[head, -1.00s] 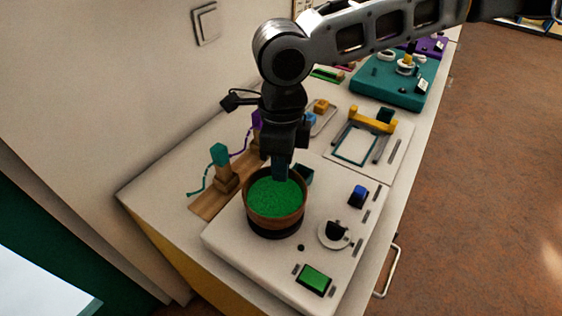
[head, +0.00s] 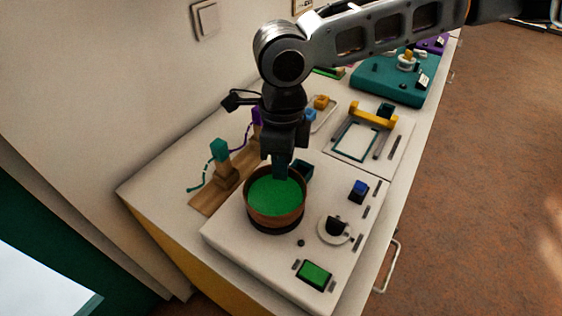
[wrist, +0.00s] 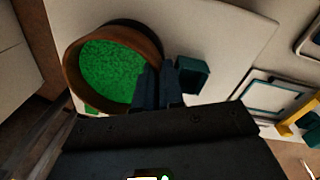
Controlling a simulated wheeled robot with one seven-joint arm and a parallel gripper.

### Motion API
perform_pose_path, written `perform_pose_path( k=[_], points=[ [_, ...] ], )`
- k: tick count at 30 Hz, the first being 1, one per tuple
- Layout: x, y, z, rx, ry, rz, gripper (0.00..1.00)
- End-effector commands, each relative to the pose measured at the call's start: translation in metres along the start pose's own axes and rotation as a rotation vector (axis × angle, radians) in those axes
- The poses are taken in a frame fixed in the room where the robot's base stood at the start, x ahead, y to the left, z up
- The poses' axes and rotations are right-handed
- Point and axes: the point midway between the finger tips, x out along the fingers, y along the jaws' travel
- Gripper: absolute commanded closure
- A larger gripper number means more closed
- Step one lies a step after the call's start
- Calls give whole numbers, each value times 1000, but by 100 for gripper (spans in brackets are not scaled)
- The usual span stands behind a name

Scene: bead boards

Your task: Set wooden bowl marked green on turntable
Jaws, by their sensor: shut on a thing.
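The wooden bowl (head: 259,218) has a brown wall and is filled with green. It is over a dark round disc, which looks like the turntable (head: 279,231), on the white board near the counter's front end. I cannot tell whether the bowl touches the disc. My gripper (head: 281,176) points down and is shut on the bowl's far rim. In the wrist view the bowl (wrist: 70,68) is at the upper left, with the dark fingers (wrist: 158,88) at its wall. The fingertips are partly hidden.
The white board (head: 232,239) also carries a green button (head: 314,274), a black knob (head: 334,228), a blue switch (head: 358,188) and a teal cup (head: 303,170). Wooden posts with cords (head: 222,170) stand left. A frame board (head: 357,140) and a teal board (head: 385,80) lie farther back.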

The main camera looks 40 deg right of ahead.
Motion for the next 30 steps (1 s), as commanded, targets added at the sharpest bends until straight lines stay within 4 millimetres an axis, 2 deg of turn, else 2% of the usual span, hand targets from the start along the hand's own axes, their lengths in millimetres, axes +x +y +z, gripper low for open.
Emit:
perform_pose_path(
  k=[16,17,18,26,30],
  points=[
    [0,0,0,0,0,-1,100],
    [0,0,0,0,0,0,91],
    [0,0,0,0,0,0,87],
    [1,0,0,0,0,0,62],
    [1,0,0,0,0,0,62]
  ],
)
